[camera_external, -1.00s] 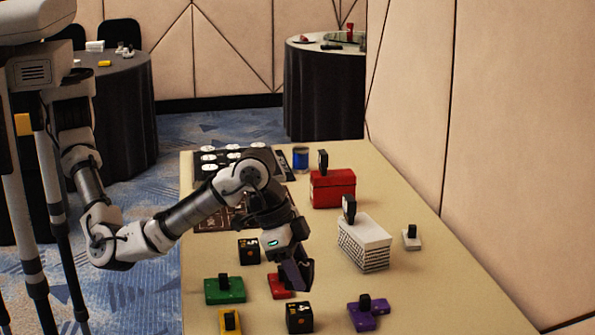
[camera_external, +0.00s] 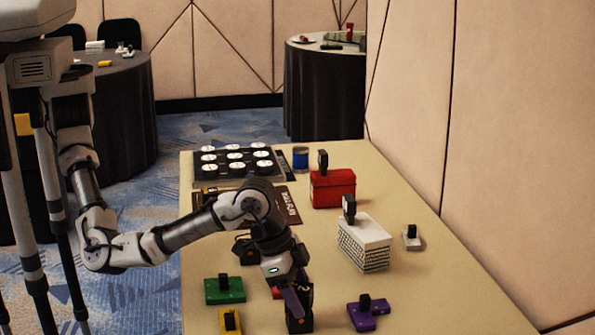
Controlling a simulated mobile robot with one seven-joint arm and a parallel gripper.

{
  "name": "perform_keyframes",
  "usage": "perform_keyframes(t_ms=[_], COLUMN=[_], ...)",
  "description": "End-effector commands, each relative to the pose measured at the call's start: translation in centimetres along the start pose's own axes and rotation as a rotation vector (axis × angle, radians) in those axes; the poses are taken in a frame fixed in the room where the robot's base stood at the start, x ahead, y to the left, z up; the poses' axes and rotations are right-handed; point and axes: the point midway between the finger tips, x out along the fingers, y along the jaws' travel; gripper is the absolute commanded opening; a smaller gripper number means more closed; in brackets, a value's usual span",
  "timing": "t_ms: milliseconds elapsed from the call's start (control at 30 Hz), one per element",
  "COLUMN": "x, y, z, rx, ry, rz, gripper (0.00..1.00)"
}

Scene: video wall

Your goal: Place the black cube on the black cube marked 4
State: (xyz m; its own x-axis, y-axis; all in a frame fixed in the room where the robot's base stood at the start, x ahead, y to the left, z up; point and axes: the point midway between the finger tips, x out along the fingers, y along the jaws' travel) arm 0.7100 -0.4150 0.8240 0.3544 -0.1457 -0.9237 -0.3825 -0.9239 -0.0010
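One black cube (camera_external: 300,325) with small orange marks stands on the table near the front. My gripper (camera_external: 298,307) points down at this cube, with a dark finger in front of its upper part. Whether the fingers are shut on it cannot be told. A second black cube (camera_external: 245,251) stands further back to the left, partly hidden by my arm. The number 4 cannot be read on either cube from here.
A green block (camera_external: 232,291), yellow block (camera_external: 228,320) and purple block (camera_external: 372,315) lie around the near cube. A red piece (camera_external: 277,293) is mostly hidden behind my gripper. A white patterned box (camera_external: 363,250) and red box (camera_external: 332,190) stand further back.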

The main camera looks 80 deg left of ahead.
Motion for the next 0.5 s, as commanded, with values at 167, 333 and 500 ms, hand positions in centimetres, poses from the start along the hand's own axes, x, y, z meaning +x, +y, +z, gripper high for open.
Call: perform_keyframes(t_ms=[167, 333, 500], x=[0.0, -0.3, -2.1], y=[0.0, 0.0, 0.0], z=[0.0, -0.1, -0.1], rx=[0.000, -0.001, -0.001], ry=[0.000, 0.000, 0.004], rz=[0.000, 0.001, 0.000], gripper=[0.65, 0.65, 0.65])
